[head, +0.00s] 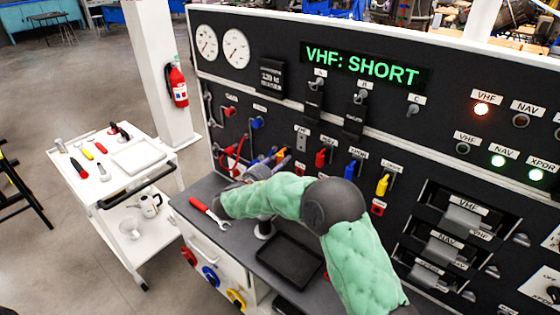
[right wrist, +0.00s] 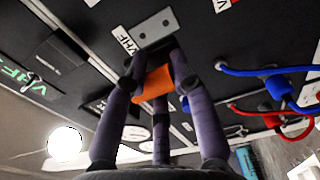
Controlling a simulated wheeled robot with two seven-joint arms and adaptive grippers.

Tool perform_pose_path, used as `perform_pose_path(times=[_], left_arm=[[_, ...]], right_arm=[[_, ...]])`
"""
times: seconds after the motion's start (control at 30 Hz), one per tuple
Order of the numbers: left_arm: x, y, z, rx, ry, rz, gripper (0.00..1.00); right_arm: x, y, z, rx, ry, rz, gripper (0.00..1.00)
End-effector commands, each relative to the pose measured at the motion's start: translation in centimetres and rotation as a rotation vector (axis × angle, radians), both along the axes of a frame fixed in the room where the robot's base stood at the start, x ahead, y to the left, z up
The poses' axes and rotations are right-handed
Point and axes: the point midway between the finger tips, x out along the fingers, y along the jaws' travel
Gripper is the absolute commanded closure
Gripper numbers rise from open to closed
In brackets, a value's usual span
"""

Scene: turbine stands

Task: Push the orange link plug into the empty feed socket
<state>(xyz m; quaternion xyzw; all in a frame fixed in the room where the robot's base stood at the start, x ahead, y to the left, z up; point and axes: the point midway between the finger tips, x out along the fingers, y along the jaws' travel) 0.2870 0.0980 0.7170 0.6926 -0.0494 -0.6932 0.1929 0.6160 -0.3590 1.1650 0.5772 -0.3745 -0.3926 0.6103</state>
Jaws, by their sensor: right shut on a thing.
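My right gripper (head: 276,160) is at the panel, left of the red plug; its purple fingers also show in the right wrist view (right wrist: 157,68). They are shut on the orange link plug (right wrist: 153,84), which sits between them. Just ahead of the plug is a grey feed socket plate (right wrist: 155,27) with two dark holes, labelled VHF. The plug appears apart from the plate, with a small gap. The same grey plate (head: 302,142) seems to show in the head view, just right of the fingers. My left gripper is out of view.
Red (head: 321,158), blue (head: 350,169) and yellow (head: 383,185) plugs stand in the panel to the right. Blue (right wrist: 278,88) and red cables hang close by. The display (head: 362,66) reads VHF: SHORT. A black tray (head: 290,258) and red-handled wrench (head: 207,211) lie on the bench.

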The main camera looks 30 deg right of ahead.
Motion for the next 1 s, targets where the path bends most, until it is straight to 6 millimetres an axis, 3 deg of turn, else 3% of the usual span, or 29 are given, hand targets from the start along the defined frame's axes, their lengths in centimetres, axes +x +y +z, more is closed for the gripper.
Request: perform_pose_path(times=[0.27,0.53,0.7,1.0], left_arm=[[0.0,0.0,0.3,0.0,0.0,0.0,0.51],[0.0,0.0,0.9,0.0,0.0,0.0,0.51],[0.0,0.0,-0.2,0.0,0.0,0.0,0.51],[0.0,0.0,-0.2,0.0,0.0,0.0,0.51]], right_arm=[[0.5,-0.9,0.4,-0.005,-0.006,0.004,1.0],[1.3,-3.0,0.4,-0.005,-0.006,0.003,1.0],[1.8,-4.1,0.1,-0.004,-0.006,0.004,1.0],[1.9,-4.4,0.3,-0.004,-0.004,0.005,1.0]])
